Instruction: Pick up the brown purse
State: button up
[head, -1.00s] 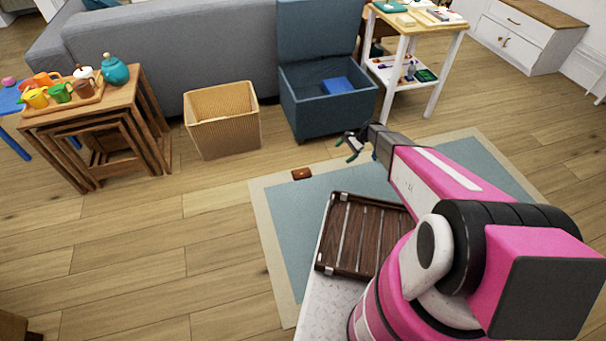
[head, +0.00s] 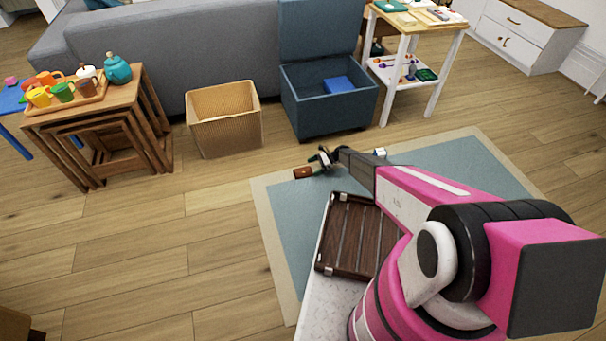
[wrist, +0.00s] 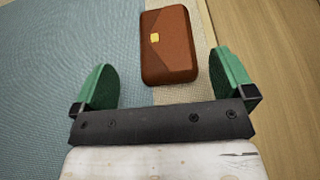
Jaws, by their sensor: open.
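The brown purse (head: 303,172) lies flat at the rug's far left corner. In the wrist view the purse (wrist: 168,47) shows a flap and a small gold clasp. It lies across the border between the blue weave and the beige edging. My gripper (head: 317,161) is just to the right of the purse in the head view. In the wrist view my gripper (wrist: 166,78) is open, with its two green fingers apart. The purse lies ahead of the gap between the fingers, with nothing held.
The blue rug (head: 289,215) has a beige border. Behind stand a wicker basket (head: 224,122), an open blue storage box (head: 330,110) and a white-legged table (head: 436,85). Nested wooden tables (head: 140,95) stand at left. A slatted brown tray (head: 345,235) is near my base.

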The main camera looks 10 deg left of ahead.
aim_at(304, 171)
jog(key=shift+w+x, duration=0.15)
jog(key=shift+x, duration=1.2)
jog(key=shift+w+x, duration=0.15)
jog(key=shift+x, duration=1.15)
jog(key=shift+a, duration=0.1)
jog(key=c, duration=0.9)
